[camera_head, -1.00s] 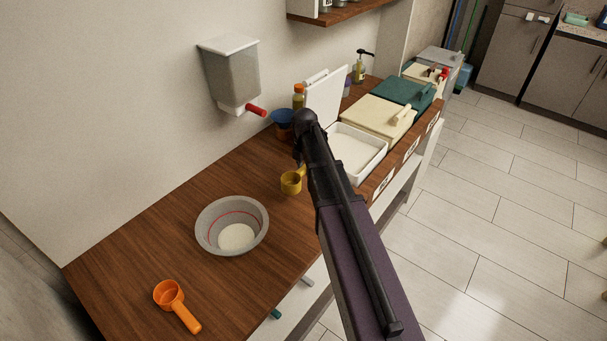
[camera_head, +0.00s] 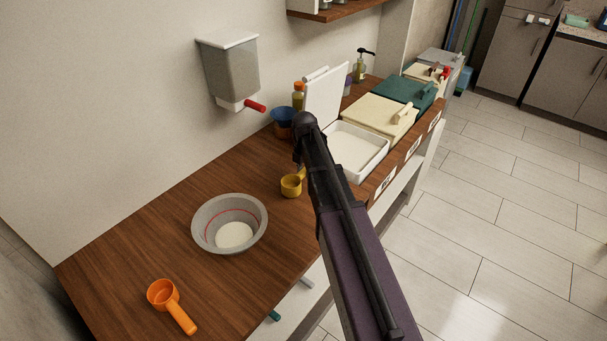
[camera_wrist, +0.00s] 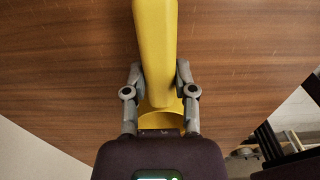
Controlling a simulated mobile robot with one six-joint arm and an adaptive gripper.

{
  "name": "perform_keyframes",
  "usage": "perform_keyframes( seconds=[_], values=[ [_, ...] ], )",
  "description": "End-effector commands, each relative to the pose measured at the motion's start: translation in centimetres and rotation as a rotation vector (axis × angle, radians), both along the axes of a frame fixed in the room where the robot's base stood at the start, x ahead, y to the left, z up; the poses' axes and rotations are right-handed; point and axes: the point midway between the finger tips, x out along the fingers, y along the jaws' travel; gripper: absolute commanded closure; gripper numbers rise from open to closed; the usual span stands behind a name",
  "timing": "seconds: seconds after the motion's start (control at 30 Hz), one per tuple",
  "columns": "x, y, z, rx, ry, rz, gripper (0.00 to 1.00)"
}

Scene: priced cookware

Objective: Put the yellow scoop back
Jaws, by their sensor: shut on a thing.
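The yellow scoop (camera_head: 291,186) shows in the head view just left of my arm, over the wooden counter, right of the grey bowl. I cannot tell whether it touches the counter. In the wrist view, my gripper (camera_wrist: 159,72) is shut on the yellow scoop (camera_wrist: 155,35), with one finger on each side of its handle. The scoop's cup is partly hidden by the gripper body. In the head view my arm hides the gripper. A white bin (camera_head: 376,138) with its lid raised holds pale powder, just right of my arm.
A grey bowl (camera_head: 206,226) with pale content and an orange scoop (camera_head: 169,303) stand on the counter (camera_head: 130,250) at left. A blue-topped container (camera_head: 283,118) and a bottle (camera_head: 298,95) stand behind. A dispenser (camera_head: 229,72) hangs above. Closed cream (camera_head: 378,113) and green bins continue right.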

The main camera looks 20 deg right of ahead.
Motion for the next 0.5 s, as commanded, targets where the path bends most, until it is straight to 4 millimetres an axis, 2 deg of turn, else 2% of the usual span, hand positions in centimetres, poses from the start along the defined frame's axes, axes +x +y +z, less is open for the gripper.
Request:
perform_keyframes(
  seconds=[0.37, 0.4, 0.5],
  values=[
    [0.01, 0.01, -0.32, 0.0, 0.0, 0.0, 1.0],
    [0.01, 0.01, -0.32, 0.0, 0.0, 0.0, 0.62],
    [0.0, 0.01, -0.23, 0.0, 0.0, 0.0, 0.32]
  ],
)
